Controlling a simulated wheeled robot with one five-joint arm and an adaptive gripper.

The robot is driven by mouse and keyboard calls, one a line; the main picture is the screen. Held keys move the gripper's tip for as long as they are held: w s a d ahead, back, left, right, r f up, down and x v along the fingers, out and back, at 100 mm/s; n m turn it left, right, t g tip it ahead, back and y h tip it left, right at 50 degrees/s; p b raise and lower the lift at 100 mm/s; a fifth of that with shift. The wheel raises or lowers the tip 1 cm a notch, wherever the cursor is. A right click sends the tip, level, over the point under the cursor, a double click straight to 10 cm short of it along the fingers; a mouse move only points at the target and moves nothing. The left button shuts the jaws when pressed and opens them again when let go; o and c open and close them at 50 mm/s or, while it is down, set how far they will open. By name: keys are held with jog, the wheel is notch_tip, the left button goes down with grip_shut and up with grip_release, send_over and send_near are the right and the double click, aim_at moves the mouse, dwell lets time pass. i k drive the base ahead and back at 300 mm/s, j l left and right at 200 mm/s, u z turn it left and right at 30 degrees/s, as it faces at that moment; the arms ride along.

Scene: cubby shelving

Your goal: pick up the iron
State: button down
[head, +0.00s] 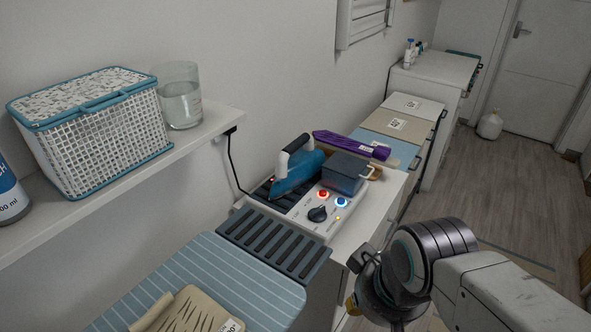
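The iron (297,171) is blue with a black and white handle on top. It rests on a white station with a dark slatted top (262,194), against the wall in the middle of the head view. A dark cord runs up the wall from near it. My gripper (352,303) is at the lower right of the view, in front of the white cabinet and apart from the iron. Its fingers are mostly hidden behind my wrist and point away, so their opening does not show.
A dark blue lidded box (344,174) stands close to the iron's right, with a purple item (345,143) behind. A striped ironing board (200,283) lies in front. A shelf (110,205) holds a white basket (95,135) and a glass jar (180,97). The floor (500,200) at right is mostly clear.

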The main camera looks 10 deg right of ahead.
aim_at(299, 161)
jog(key=l+u, duration=0.15)
jog(key=k+l+u, duration=0.15)
jog(key=l, duration=0.2)
jog(key=l+u, duration=0.4)
jog(key=l, duration=0.35)
jog(key=l+u, duration=0.4)
jog(key=l, duration=0.35)
jog(key=i+l+u, duration=0.4)
jog(key=l, duration=0.15)
jog(key=l+u, duration=0.2)
jog(key=i+l+u, duration=0.15)
jog(key=l, duration=0.3)
